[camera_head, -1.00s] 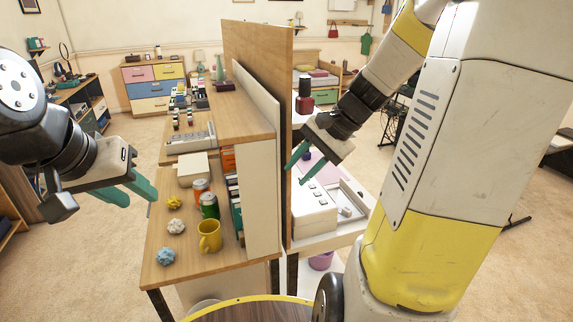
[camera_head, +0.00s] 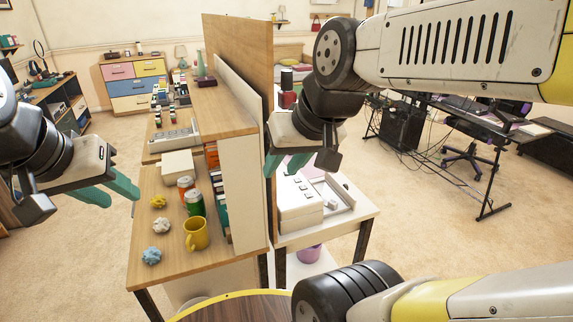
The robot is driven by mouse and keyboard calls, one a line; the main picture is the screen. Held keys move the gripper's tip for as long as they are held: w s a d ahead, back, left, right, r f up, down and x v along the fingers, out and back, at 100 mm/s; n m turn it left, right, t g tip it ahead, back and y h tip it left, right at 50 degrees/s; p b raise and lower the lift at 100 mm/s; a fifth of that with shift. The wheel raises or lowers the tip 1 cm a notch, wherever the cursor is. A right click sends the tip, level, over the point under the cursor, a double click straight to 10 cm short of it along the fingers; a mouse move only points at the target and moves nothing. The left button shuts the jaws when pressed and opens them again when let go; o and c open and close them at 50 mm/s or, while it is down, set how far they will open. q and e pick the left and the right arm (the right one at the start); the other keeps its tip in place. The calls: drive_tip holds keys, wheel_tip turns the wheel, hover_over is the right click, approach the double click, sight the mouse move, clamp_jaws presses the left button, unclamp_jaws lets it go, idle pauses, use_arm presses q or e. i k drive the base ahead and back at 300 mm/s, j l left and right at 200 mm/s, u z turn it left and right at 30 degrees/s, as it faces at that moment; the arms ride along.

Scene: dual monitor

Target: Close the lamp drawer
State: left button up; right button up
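A dresser (camera_head: 137,85) with pink, yellow, white and blue drawer fronts stands far off against the back wall. A small lamp (camera_head: 180,52) stands on or near its right end. The drawers are too small to tell whether one is slightly open. My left gripper (camera_head: 123,198) is at the left, its green fingers apart and empty, left of the near desk. My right gripper (camera_head: 281,173) is in front of the partition's right side, its fingers apart and empty. Both grippers are far from the dresser.
A wooden desk (camera_head: 155,278) with cans, a yellow mug (camera_head: 196,233) and paper balls stands close in front. A tall partition (camera_head: 236,48) splits it from a white desk (camera_head: 350,222). Open carpet (camera_head: 410,210) lies at the right; a cabled computer desk stands beyond.

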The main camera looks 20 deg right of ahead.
sight(328, 189)
drive_tip(key=l+u, duration=0.15)
drive_tip(key=l, duration=0.75)
drive_tip(key=l+u, duration=0.15)
drive_tip(key=l, duration=0.7)
drive_tip(key=l+u, duration=0.2)
drive_tip(key=l, duration=0.7)
drive_tip(key=k+l+u, duration=0.15)
drive_tip(key=l, duration=0.7)
